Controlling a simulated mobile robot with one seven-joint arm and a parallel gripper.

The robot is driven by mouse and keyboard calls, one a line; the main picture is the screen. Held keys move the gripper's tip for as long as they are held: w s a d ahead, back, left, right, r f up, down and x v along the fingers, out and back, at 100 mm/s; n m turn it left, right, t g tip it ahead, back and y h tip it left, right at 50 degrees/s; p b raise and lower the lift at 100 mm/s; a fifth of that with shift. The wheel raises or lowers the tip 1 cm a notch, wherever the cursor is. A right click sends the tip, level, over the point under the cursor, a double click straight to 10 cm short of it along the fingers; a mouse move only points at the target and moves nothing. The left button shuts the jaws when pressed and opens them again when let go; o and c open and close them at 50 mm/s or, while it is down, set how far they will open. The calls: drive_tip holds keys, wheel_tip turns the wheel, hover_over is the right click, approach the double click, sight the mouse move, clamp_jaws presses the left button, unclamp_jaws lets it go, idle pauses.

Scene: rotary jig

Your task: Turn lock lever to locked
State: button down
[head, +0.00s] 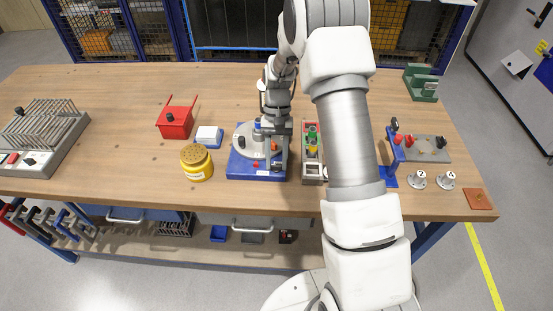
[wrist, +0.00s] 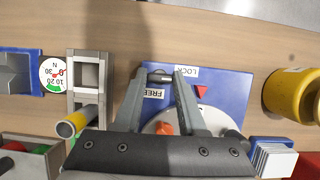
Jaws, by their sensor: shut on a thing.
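The rotary jig has a blue base (head: 240,172) and a round grey disc (head: 243,141) on top, near the middle of the bench. In the wrist view its blue plate (wrist: 229,90) carries a "LOCK" label (wrist: 186,71) and a "FREE" label (wrist: 154,93). My gripper (head: 277,163) is over the right part of the jig. In the wrist view my gripper (wrist: 160,74) is shut on the lock lever (wrist: 160,77), a small dark and metal piece between the fingertips, close to both labels. The lever's pivot and most of its length are hard to make out.
A yellow round container (head: 197,163) and a white-and-blue block (head: 208,136) stand left of the jig. A narrow tray (head: 312,171) with coloured pieces stands close on the right. A red box (head: 175,121) is farther left. Bare bench lies in front of the jig.

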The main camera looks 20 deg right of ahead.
drive_tip(key=shift+c, duration=2.4)
unclamp_jaws()
drive_tip(key=shift+w+r, duration=0.1)
drive_tip(key=v, duration=1.7)
drive_tip(key=shift+p, duration=0.4)
drive_tip(key=shift+r, duration=0.25)
